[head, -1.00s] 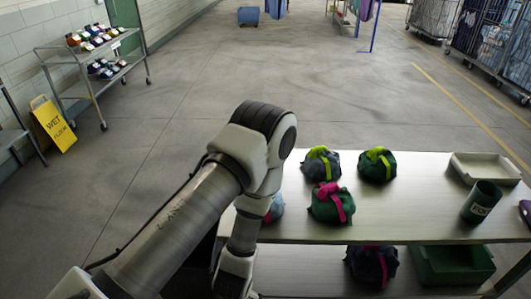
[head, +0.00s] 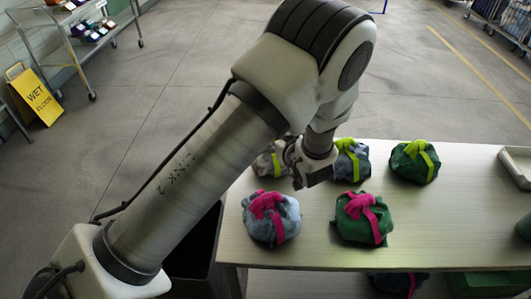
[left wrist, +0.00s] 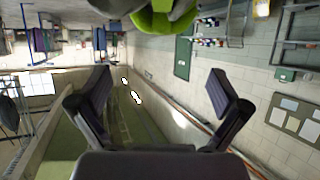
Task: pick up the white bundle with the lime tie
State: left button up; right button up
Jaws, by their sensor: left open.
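The white bundle (head: 266,165) with the lime tie stands at the back left of the table, partly hidden behind my left gripper (head: 303,174). It looks pale grey-white. My left gripper is open and is just to its right in the head view, beside the blue-grey bundle with a lime tie (head: 357,165). In the left wrist view the open fingers (left wrist: 163,88) have nothing between them. A lime tie (left wrist: 160,22) shows at that view's top edge; I cannot tell whose it is. My right gripper is not in view.
A green bundle with a lime tie (head: 408,172) stands at right. A light blue bundle (head: 271,228) and a green bundle (head: 350,228), both with pink ties, stand in front.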

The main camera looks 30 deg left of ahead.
pick_arm(q)
jog(key=a+f, duration=0.1)
jog(key=w+a+f+b, duration=0.1)
jog(key=f, duration=0.1)
jog(key=shift+w+a+f, duration=0.1)
jog(key=shift+w+f, duration=0.1)
jog(key=shift+f, duration=0.05)
jog(key=shift+w+a+p, duration=0.15)
jog(key=shift+a+p, duration=0.15)
jog(key=shift+a, duration=0.05)
jog(key=x, duration=0.3)
jog(key=shift+f+p, duration=0.1)
jog(key=shift+p, duration=0.3)
jog(key=shift+w+f, duration=0.15)
jog(key=shift+d, duration=0.1)
jog(key=c, duration=1.7)
jog(key=shift+c, duration=0.3)
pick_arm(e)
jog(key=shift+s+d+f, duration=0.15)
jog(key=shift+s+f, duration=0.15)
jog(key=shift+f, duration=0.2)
